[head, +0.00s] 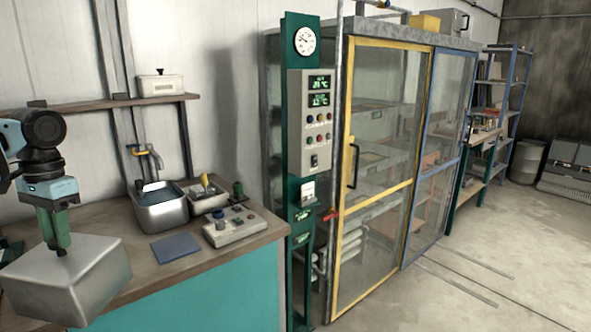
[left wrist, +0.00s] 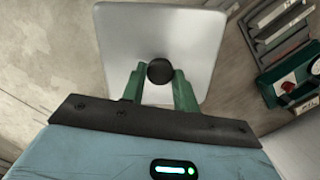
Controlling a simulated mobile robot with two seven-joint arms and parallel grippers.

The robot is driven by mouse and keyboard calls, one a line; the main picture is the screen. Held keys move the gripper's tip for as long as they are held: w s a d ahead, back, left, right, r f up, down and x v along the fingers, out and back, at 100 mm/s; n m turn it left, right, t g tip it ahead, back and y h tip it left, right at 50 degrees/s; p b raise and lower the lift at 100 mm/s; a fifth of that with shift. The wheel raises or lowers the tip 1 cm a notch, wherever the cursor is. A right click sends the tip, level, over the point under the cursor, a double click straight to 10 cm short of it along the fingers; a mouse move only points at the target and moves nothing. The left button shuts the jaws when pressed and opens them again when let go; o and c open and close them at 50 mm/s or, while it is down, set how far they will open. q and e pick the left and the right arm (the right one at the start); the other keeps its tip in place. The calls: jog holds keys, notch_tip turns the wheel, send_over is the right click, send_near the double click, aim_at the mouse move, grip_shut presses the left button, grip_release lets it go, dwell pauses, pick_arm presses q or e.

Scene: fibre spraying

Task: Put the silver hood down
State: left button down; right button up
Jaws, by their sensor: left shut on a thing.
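The silver hood (head: 68,280) is a boxy metal cover at the lower left of the head view. My left gripper (head: 60,247) comes down on it from above and is shut on the dark knob on its top. In the left wrist view the hood's pale top (left wrist: 195,30) lies below the gripper, with the round black knob (left wrist: 160,73) between the two green fingers (left wrist: 160,85). My right gripper is in neither view.
The workbench (head: 215,262) holds a blue-grey mat (head: 175,247), a metal basin (head: 163,212), a tray (head: 203,196) and a control box (head: 234,228). A glass cabinet (head: 375,170) with yellow and blue frames stands to the right. Open floor (head: 480,250) lies beyond it.

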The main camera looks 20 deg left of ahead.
aim_at(54, 261)
pick_arm(q)
jog(key=shift+n, duration=0.5)
jog(key=f, duration=0.1)
jog(key=s+f, duration=0.2)
jog(key=f, duration=0.1)
jog(key=shift+d, duration=0.1)
jog(key=shift+s+d+f, duration=0.1)
jog(key=shift+d+f, duration=0.05)
jog(key=shift+f, duration=0.45)
jog(key=d+f+n+p, duration=0.1)
jog(key=d+f, duration=0.9)
jog(key=f, duration=0.1)
jog(key=w+d+m, duration=0.1)
jog(key=w+d, duration=0.1)
jog(key=d, duration=1.2)
jog(key=w+d+m+p, duration=0.1)
jog(key=w+d+m, duration=0.1)
jog(key=d, duration=1.3)
jog(key=shift+w+f, duration=0.25)
jog(key=shift+w, duration=0.45)
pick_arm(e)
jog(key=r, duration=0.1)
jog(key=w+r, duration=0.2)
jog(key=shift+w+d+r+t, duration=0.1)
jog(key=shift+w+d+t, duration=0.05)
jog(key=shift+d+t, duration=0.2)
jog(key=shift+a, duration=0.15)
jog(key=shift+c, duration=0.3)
